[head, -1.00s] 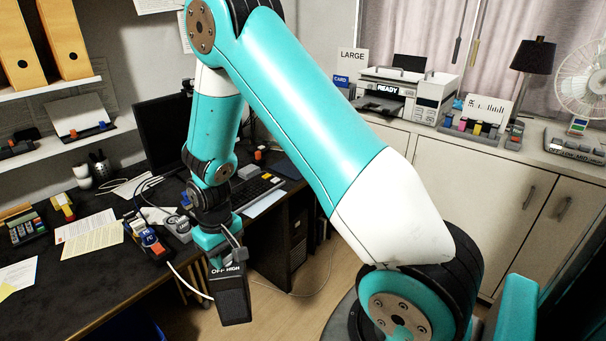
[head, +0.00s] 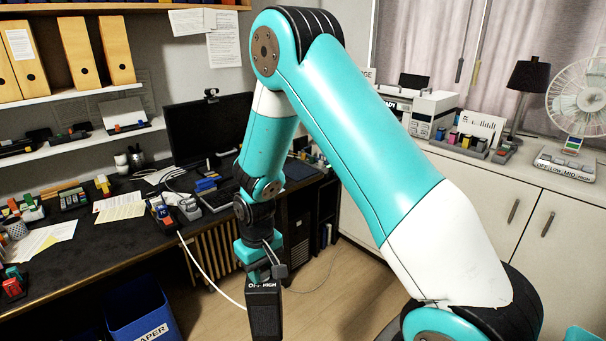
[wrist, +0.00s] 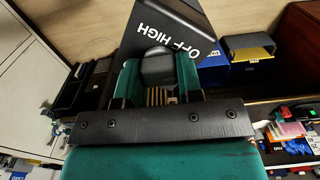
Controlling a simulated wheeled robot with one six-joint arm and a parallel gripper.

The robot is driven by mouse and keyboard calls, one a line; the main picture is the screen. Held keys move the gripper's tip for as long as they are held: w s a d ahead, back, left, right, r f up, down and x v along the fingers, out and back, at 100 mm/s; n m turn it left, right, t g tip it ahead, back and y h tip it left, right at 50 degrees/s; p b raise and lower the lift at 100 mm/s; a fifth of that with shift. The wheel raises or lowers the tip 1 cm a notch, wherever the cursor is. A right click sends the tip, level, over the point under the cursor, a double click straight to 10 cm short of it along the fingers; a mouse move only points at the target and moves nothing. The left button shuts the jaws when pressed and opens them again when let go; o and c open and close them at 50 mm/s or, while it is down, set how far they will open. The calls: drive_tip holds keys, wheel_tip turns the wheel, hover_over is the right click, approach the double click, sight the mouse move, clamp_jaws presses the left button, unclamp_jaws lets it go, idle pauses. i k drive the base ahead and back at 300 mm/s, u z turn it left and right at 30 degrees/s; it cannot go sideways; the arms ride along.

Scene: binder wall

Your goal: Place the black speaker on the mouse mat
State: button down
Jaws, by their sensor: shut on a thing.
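The black speaker (head: 265,314), a dark box marked "OFF HIGH", hangs from my gripper (head: 261,274) in front of the desk, over the floor. In the wrist view the speaker (wrist: 172,28) lies beyond the teal fingers of my gripper (wrist: 158,75), which are shut on it. A dark bluish patch that looks like the mouse mat (head: 298,170) lies on the desk right of the keyboard (head: 217,199). My arm passes in front of this area and hides part of it.
The black desk (head: 105,235) carries papers, a monitor (head: 207,128) and several small devices. A blue paper bin (head: 140,308) stands on the floor at the lower left. A white cable (head: 205,272) hangs off the desk's front edge. A white cabinet (head: 480,200) stands on the right.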

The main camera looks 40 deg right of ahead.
sight(297, 169)
drive_tip(key=z, duration=0.45)
drive_tip(key=i, duration=0.5)
drive_tip(key=z, duration=0.9)
drive_tip(key=i, duration=1.3)
drive_tip(key=u, duration=0.35)
